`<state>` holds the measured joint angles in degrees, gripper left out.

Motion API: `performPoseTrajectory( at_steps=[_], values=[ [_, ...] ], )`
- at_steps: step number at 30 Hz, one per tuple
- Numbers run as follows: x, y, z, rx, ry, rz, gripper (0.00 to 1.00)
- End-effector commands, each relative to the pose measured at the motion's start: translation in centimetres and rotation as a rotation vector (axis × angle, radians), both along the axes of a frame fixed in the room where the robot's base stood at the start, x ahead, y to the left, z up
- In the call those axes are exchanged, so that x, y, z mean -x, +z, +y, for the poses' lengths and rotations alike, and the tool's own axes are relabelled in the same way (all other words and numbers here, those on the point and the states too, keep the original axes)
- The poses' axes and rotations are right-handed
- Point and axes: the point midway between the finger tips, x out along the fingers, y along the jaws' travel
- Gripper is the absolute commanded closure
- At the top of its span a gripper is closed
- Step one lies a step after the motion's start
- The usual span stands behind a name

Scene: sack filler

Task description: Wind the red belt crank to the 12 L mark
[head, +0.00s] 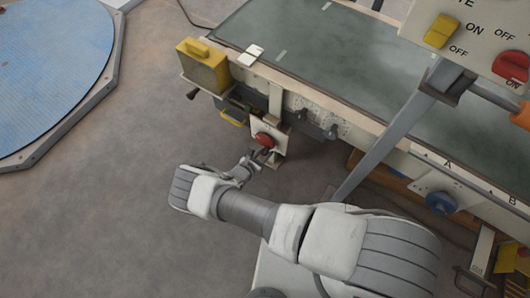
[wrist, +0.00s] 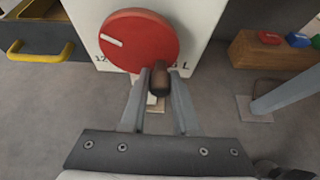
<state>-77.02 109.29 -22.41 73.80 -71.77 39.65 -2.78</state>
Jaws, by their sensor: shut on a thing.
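The red belt crank (wrist: 138,40) is a round red disc with a white pointer line, on a white panel (wrist: 202,22) in the wrist view. The line points to the upper left of the disc. A brown handle (wrist: 161,78) sticks out near the disc's lower right. My gripper (wrist: 162,82) is shut on this handle, one finger on each side. Black marks show at the panel's lower edge, with a "12" at left and an "L" at right, partly hidden by the disc and handle. In the head view the red crank (head: 264,139) is at the belt table's near side, with my gripper (head: 262,155) at it.
A yellow box (head: 203,66) sits at the table's corner, with a drawer with a yellow handle (wrist: 40,48) below. A wooden block (wrist: 275,50) with coloured pieces and a grey post (wrist: 288,95) stand right of the crank. A blue knob (head: 440,202) is further right.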

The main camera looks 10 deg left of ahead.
Motion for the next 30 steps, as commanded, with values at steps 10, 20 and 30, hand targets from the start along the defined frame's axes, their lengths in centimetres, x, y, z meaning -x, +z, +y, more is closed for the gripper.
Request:
performPoseTrajectory(
  at_steps=[10,20,30],
  values=[
    [-0.60,0.35,-0.67,0.024,-0.006,-0.007,1.00],
    [-0.50,0.91,-0.86,0.218,-0.007,0.075,1.00],
    [-0.46,1.06,-0.93,0.252,-0.006,0.088,1.00]
  ],
)
